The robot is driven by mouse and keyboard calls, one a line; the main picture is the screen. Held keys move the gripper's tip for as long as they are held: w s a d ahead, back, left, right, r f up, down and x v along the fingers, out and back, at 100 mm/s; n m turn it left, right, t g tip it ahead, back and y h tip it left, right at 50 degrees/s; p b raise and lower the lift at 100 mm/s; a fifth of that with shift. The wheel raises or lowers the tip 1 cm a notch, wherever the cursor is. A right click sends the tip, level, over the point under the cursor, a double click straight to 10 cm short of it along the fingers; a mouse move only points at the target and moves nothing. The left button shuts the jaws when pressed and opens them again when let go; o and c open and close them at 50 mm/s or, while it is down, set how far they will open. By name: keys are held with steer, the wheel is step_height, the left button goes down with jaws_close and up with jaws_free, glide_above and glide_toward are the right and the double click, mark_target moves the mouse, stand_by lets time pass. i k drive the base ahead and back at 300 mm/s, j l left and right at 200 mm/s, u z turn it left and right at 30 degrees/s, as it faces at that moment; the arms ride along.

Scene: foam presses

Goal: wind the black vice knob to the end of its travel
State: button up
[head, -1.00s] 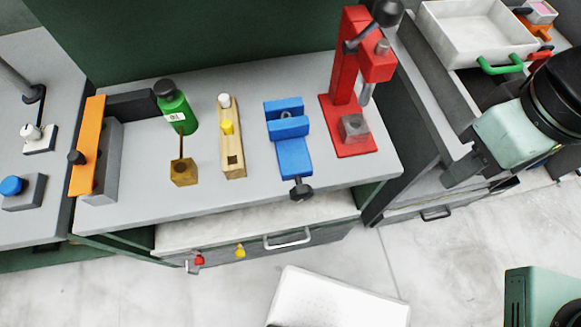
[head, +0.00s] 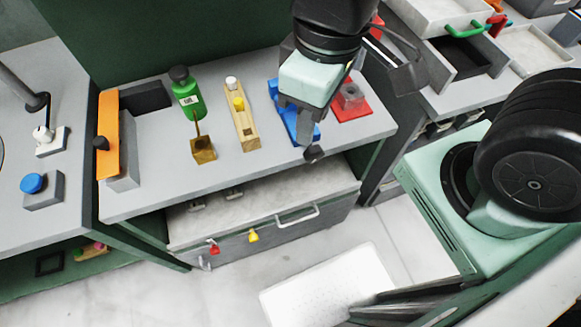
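The blue vice (head: 308,130) stands on the grey bench top, and my arm covers much of it. Its black knob (head: 314,153) sticks out at the front end, over the bench's front edge, and is in plain view. My gripper (head: 302,106) is above the vice, with its pale green body in front of the jaws. It appears a little behind the knob and apart from it. The fingers do not show clearly, so I cannot tell whether they are open or shut.
A red press (head: 352,103) stands right of the vice, its upper part hidden by my arm. Left of the vice are a wooden block (head: 247,130), a brass block (head: 203,150) and a green bottle (head: 188,98). Below is a drawer (head: 270,233) with a handle.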

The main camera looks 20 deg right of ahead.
mark_target(314, 154)
steer(key=k+l+u, duration=0.2)
steer(key=l+u, duration=0.15)
steer(key=u, duration=0.15)
steer(key=k+l+u, duration=0.2)
steer(key=u, duration=0.25)
